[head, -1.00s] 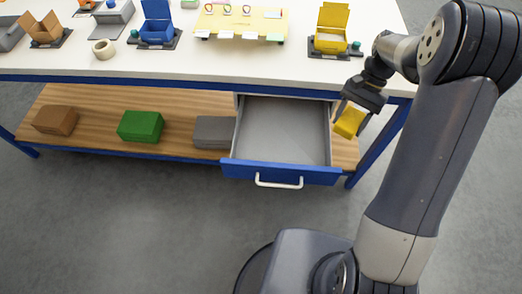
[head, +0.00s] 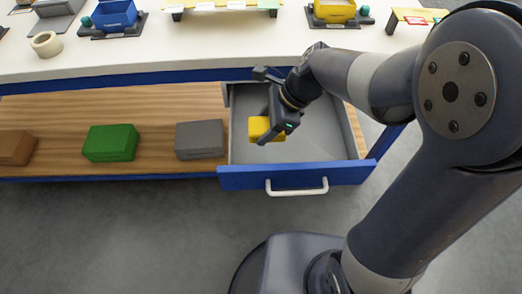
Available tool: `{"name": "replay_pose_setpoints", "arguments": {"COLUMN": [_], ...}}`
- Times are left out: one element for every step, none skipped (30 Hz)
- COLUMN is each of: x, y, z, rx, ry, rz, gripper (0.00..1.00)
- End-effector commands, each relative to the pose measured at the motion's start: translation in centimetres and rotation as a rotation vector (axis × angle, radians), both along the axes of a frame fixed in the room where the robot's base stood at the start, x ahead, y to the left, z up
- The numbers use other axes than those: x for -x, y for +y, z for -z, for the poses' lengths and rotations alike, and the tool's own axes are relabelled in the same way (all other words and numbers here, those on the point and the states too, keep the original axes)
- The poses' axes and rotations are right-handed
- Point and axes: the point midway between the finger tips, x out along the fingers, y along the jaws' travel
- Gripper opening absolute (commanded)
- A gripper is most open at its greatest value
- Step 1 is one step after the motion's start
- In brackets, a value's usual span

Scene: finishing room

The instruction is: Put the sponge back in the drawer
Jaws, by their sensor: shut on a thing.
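The yellow sponge (head: 260,129) is a small block. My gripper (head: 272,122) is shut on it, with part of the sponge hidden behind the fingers. In the head view, the sponge and gripper are over the left part of the open drawer (head: 325,142). The drawer is pulled out below the bench top, with grey inner walls, a blue front and a white handle (head: 297,188). I see nothing lying in its visible part. I cannot tell whether the sponge touches the drawer's floor or hangs above it.
Grey (head: 200,139), green (head: 110,143) and brown (head: 15,147) boxes stand on the wooden lower shelf (head: 165,105), left of the drawer. The white bench top (head: 200,45) above holds a tape roll (head: 45,43), a blue open box (head: 114,14) and a yellow box (head: 334,11).

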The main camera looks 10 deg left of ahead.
Motion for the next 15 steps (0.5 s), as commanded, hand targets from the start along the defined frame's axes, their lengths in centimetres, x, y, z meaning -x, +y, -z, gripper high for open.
{"name": "replay_pose_setpoints", "arguments": {"x": [0.1, 0.1, 0.1, 0.1, 0.1, 0.1, 0.1, 0.1, 0.0, 0.0, 0.0, 0.0, 0.0, 0.1, 0.0], "y": [0.0, 0.0, 0.0, 0.0, 0.0, 0.0, 0.0, 0.0, 0.0, 0.0, 0.0, 0.0, 0.0, 0.0, 0.0], "z": [1.3, 2.0, 2.7, 3.3, 3.8, 4.4, 4.7, 5.0, 5.2, 5.4, 5.5, 5.8, 6.1, 6.5, 7.1], "rx": [0.002, 0.003, 0.003, 0.002, 0.003, 0.002, 0.002, 0.001, 0.001, 0.001, 0.002, 0.002, 0.002, 0.002, 0.002], "ry": [0.007, 0.007, 0.006, 0.006, 0.006, 0.006, 0.005, 0.005, 0.004, 0.003, 0.003, 0.003, 0.004, 0.004, 0.004], "rz": [0.002, 0.003, 0.002, 0.001, 0.002, 0.001, 0.001, 0.001, 0.001, 0.001, 0.0, -0.001, -0.001, -0.001, 0.0], "gripper": [0.25, 0.25, 0.25, 0.25, 0.25, 0.25, 0.25, 0.25, 0.25, 0.25, 0.25, 0.25, 0.25, 0.25, 0.25]}}
